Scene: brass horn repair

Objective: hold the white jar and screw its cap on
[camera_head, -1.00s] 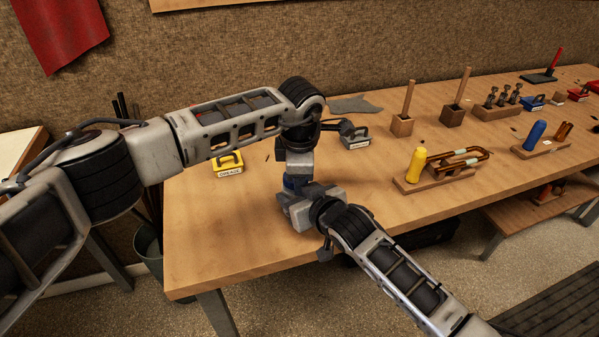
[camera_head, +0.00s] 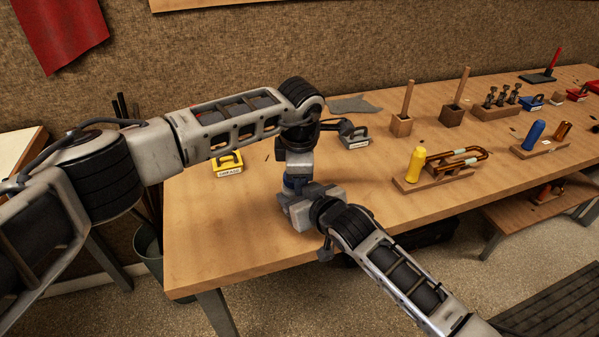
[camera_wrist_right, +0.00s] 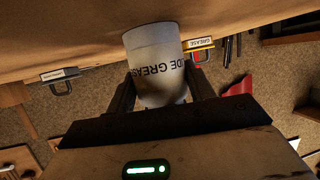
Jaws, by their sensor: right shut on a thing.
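The white jar (camera_wrist_right: 157,65), with dark lettering ending in "DE GREASE", stands out in the right wrist view. My right gripper (camera_wrist_right: 160,92) is shut on it, one dark finger on each side. In the head view my right gripper (camera_head: 298,205) is over the front left part of the table, and the jar is hidden there. My left gripper (camera_head: 295,180) points down from above and meets the right one. A dark blue band shows between them; I cannot tell whether it is the cap. The left fingers are hidden.
A yellow labelled carrier (camera_head: 229,164) and a grey carrier (camera_head: 354,137) stand on the workbench (camera_head: 225,240) beside my arms. To the right are a yellow-handled piece on a wooden base (camera_head: 416,165) and wooden blocks with upright sticks (camera_head: 401,125). The front left bench top is clear.

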